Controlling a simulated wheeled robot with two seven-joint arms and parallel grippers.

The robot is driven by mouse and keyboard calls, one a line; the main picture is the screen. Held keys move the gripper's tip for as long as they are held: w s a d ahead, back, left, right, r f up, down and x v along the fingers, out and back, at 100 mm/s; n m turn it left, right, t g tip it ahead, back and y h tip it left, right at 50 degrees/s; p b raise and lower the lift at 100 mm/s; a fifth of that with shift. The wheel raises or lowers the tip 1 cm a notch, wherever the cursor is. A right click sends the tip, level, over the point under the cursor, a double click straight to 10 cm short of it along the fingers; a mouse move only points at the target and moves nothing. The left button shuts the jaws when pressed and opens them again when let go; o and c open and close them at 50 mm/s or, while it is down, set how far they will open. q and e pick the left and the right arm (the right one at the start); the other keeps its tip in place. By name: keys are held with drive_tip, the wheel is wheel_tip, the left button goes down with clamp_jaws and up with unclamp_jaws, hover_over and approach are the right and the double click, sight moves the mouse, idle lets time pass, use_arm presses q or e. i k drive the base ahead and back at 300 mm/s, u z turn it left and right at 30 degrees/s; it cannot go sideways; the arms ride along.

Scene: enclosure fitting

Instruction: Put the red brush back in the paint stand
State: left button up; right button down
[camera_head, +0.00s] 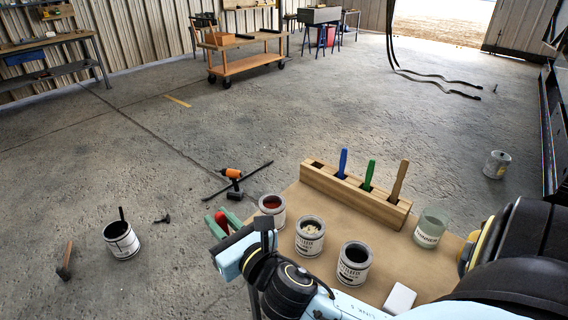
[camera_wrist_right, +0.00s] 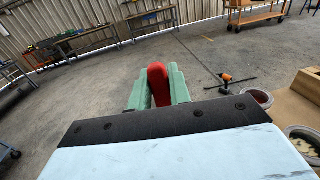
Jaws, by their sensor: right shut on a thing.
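My right gripper (camera_head: 222,223) is shut on the red brush (camera_head: 221,222), off the left edge of the work table. In the right wrist view, the green fingers of my right gripper (camera_wrist_right: 158,92) stand on both sides of the red brush (camera_wrist_right: 157,82); only its red end shows, the rest is hidden. The paint stand (camera_head: 358,194) is a wooden block with slots on the table's far side. A blue brush (camera_head: 342,163), a green brush (camera_head: 369,175) and a tan brush (camera_head: 398,182) stand in it. Its leftmost slot is empty. My left gripper is not in view.
The table top (camera_head: 330,212) holds paint cans (camera_head: 309,237), (camera_head: 354,264), a red-paint can (camera_head: 272,209), a glass jar (camera_head: 430,229) and a white block (camera_head: 399,298). Tools, including an orange drill (camera_head: 231,174), lie on the floor beyond.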

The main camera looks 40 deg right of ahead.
sight(316, 182)
drive_tip(key=i, duration=3.05)
drive_tip(key=z, duration=2.8)
drive_tip(key=i, duration=0.45)
drive_tip(key=z, duration=0.1)
